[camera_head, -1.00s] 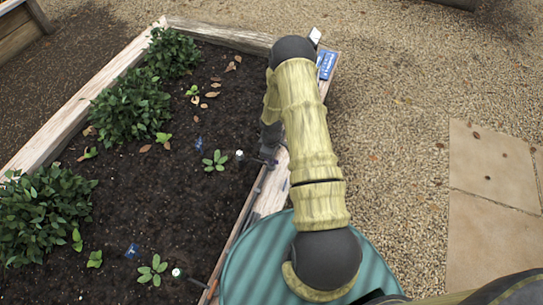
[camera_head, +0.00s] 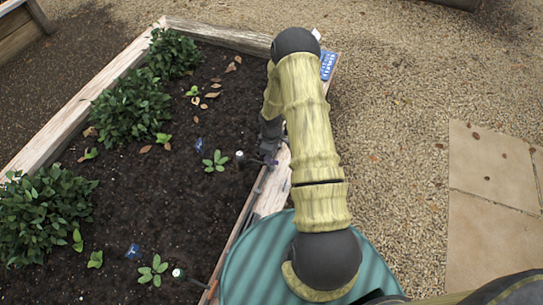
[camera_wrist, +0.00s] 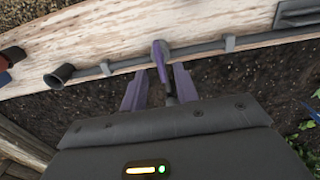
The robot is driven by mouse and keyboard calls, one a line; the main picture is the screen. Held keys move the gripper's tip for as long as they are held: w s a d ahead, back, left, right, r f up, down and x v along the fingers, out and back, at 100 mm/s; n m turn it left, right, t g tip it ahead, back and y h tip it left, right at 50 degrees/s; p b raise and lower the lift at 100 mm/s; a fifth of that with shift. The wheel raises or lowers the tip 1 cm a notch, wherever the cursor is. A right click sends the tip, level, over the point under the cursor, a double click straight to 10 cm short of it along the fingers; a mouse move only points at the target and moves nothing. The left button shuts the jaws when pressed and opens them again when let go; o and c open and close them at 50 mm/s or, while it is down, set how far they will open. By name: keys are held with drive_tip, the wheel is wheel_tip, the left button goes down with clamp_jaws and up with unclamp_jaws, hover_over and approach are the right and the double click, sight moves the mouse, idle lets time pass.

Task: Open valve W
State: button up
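A purple valve lever (camera_wrist: 160,58) sits on a grey pipe (camera_wrist: 110,68) that runs along the wooden bed wall in the wrist view. The lever points across the pipe, towards my gripper. No letter W is readable on it. My gripper (camera_wrist: 160,84) has its two purplish fingers apart, one on each side of the lever's lower end. I cannot tell whether either finger touches it. In the head view my gripper (camera_head: 270,155) is low at the bed's right edge, mostly hidden by my arm, and the lever cannot be made out there.
The bed's soil (camera_head: 150,200) holds leafy bushes (camera_head: 130,105), seedlings and small blue tags (camera_head: 133,252). A blue sign (camera_head: 327,65) is at the far corner. A green ribbed round thing (camera_head: 250,265) stands in front. Gravel (camera_head: 420,120) lies open to the right.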

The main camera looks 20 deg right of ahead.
wheel_tip(320, 180, up, 15)
drive_tip(key=p, duration=0.2)
drive_tip(key=shift+f, duration=0.2)
idle(0.4)
drive_tip(key=s+a+r+m+t, duration=0.1)
drive_tip(key=s+a+r+m, duration=0.4)
drive_tip(key=s+r, duration=0.4)
drive_tip(key=s+a+r+m+t, duration=0.2)
drive_tip(key=s+a+r+m, duration=0.4)
drive_tip(key=r, duration=0.6)
wheel_tip(320, 180, up, 18)
drive_tip(key=s+n+p, duration=0.1)
drive_tip(key=p, duration=1.7)
drive_tip(key=shift+s+d+n, duration=0.15)
drive_tip(key=shift+d+n, duration=0.2)
drive_tip(key=shift+n, duration=0.05)
drive_tip(key=shift+f, duration=0.1)
